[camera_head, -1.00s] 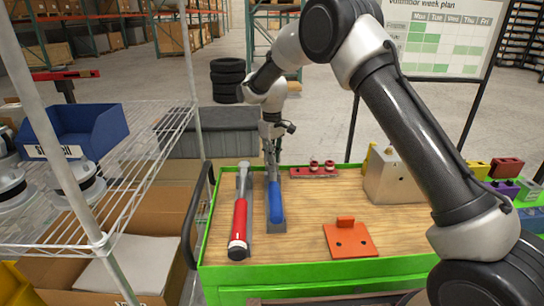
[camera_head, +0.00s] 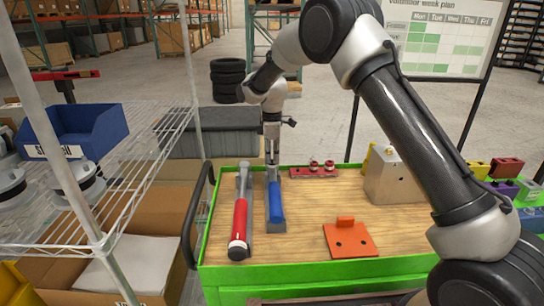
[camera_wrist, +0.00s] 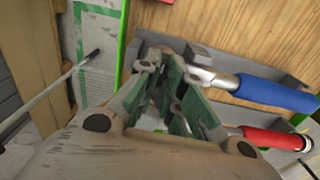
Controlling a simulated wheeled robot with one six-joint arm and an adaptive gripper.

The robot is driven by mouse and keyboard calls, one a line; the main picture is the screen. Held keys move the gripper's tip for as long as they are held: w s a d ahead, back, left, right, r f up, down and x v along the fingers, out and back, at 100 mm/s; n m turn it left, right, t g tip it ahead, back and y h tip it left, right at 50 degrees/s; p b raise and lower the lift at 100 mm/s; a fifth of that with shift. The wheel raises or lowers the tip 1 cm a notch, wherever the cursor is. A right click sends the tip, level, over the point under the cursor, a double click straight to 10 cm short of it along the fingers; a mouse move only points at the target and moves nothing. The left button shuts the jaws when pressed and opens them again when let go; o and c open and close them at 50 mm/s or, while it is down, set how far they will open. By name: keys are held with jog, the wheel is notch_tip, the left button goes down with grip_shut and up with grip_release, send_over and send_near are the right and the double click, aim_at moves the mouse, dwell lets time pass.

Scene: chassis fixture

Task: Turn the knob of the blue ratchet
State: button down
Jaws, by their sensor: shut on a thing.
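The blue ratchet lies in a grey holder on the wooden cart top, its blue handle (camera_head: 275,203) toward me and its head end away from me. In the wrist view its blue handle (camera_wrist: 275,93) and silver shaft run off to the right. My gripper (camera_head: 271,158) points down at the head end. In the wrist view my gripper (camera_wrist: 172,65) is shut on the ratchet's knob, which the fingers mostly hide. A red-handled ratchet (camera_head: 239,220) lies in a holder just left of the blue one and also shows in the wrist view (camera_wrist: 270,138).
An orange plate (camera_head: 350,240) lies right of the ratchets. A grey block (camera_head: 392,180) and a red fixture (camera_head: 313,171) stand farther back. The green cart rim (camera_head: 320,272) bounds the top. A wire shelf (camera_head: 150,150) with a blue bin (camera_head: 85,130) stands left.

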jog(key=shift+n, duration=0.3)
dwell(0.4)
jog(key=c, duration=1.5)
grip_release()
jog(key=shift+c, duration=0.2)
notch_tip(320, 180, up, 12)
